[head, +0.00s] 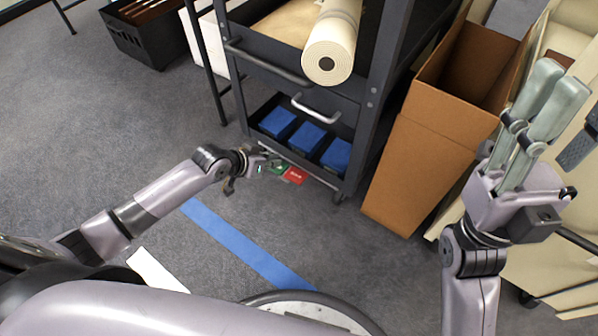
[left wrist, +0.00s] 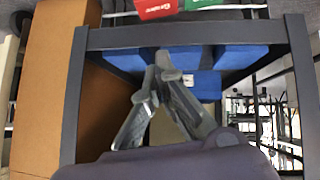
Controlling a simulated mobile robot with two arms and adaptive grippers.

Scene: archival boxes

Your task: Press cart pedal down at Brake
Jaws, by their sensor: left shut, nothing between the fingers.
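The dark grey cart (head: 345,115) stands ahead of me. At its lower front edge are a red pedal or tab (head: 295,175) and a green one (head: 277,168) to its left. The red one (left wrist: 157,8) and green one (left wrist: 205,3) also show at the top of the left wrist view, cut off. My left gripper (head: 262,164) is low, right beside the green piece; contact cannot be told. In the left wrist view its fingers (left wrist: 166,68) are together and empty. My right gripper (head: 556,82) is raised at the right, holding nothing visible; its finger gap is unclear.
Blue boxes (head: 307,137) lie on the cart's lower shelf, and a cream roll (head: 333,45) lies on top. A tall brown carton (head: 425,150) stands close to the cart's right. Blue tape (head: 245,243) marks the carpet, which is open to the left.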

